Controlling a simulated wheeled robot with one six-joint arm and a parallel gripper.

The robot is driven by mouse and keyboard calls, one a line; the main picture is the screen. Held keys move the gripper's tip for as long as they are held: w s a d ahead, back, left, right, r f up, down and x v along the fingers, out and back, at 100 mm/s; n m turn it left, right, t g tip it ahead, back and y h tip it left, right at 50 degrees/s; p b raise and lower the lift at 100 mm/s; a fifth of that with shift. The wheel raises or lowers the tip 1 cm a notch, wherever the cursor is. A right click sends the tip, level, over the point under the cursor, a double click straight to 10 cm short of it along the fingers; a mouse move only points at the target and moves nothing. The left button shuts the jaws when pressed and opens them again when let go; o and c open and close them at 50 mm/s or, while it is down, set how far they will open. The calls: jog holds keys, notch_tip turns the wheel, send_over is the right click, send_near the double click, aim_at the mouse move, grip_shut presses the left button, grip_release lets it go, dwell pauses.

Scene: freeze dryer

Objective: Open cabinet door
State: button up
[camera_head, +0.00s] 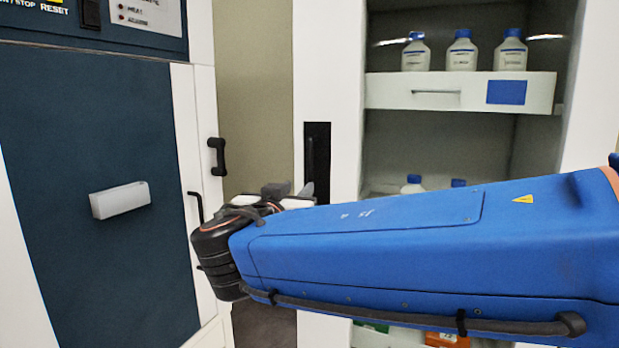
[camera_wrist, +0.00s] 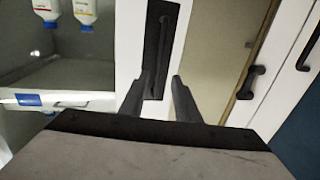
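The white cabinet (camera_head: 330,80) stands right of centre in the head view, with shelves of bottles visible inside. Its black upright handle (camera_head: 317,160) sits on a dark plate in the white front, and it also shows upright at the top middle of the wrist view (camera_wrist: 161,45). My gripper (camera_head: 291,190) is beside the lower part of the handle in the head view. One finger overlaps the handle plate's edge in that view; contact cannot be told.
A freeze dryer with a dark blue panel (camera_head: 70,240) and black side handles (camera_head: 217,157) stands at left. A beige wall strip (camera_head: 253,90) separates it from the cabinet. Several blue-capped bottles (camera_head: 461,52) stand on the cabinet's upper shelf.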

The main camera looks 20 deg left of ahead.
aim_at(310, 177)
jog(key=w, duration=0.4)
jog(key=w+a, duration=0.1)
jog(key=w, duration=0.7)
jog(key=shift+a, duration=0.15)
jog(key=shift+c, duration=0.5)
grip_shut()
